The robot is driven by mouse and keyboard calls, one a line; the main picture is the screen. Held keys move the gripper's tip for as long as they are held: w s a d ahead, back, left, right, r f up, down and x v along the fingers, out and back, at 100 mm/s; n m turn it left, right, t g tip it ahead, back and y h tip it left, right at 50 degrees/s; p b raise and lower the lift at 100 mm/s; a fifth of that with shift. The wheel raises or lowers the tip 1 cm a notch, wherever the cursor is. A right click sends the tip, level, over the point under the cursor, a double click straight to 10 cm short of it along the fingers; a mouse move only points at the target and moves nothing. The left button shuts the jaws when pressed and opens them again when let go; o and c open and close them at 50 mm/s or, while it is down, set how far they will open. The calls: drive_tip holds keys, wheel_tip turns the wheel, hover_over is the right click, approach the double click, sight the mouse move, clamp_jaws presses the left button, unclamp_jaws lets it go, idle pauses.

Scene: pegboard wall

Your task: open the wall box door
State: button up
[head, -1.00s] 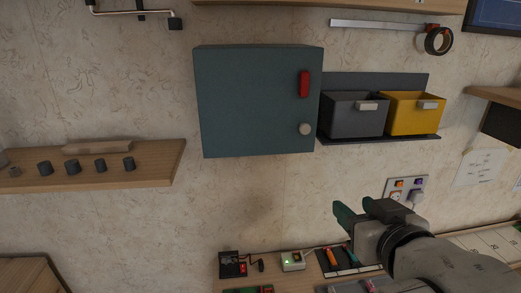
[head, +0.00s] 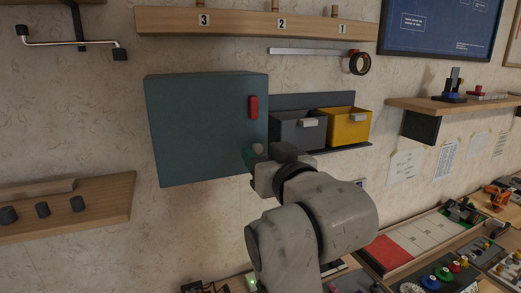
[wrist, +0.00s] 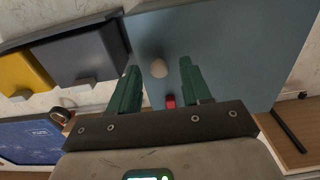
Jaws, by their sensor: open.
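The teal wall box (head: 200,125) hangs on the wall, its front door shut. A red handle-like piece (head: 253,107) sits upright near the door's right edge; it also shows in the wrist view (wrist: 170,101). A pale round knob (wrist: 158,68) on the door lies between the two green fingers in the wrist view, with gaps on both sides. My gripper (wrist: 157,80) is open and empty. In the head view my gripper (head: 250,157) is at the door's lower right corner, and my arm hides part of that area.
A dark grey bin (head: 298,132) and a yellow bin (head: 346,126) sit on a rack just right of the box. A wooden shelf (head: 110,205) is at lower left. A bench (head: 400,245) with trays runs below right.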

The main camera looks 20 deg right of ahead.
drive_tip(key=shift+w, duration=0.7)
drive_tip(key=shift+c, duration=0.4)
clamp_jaws()
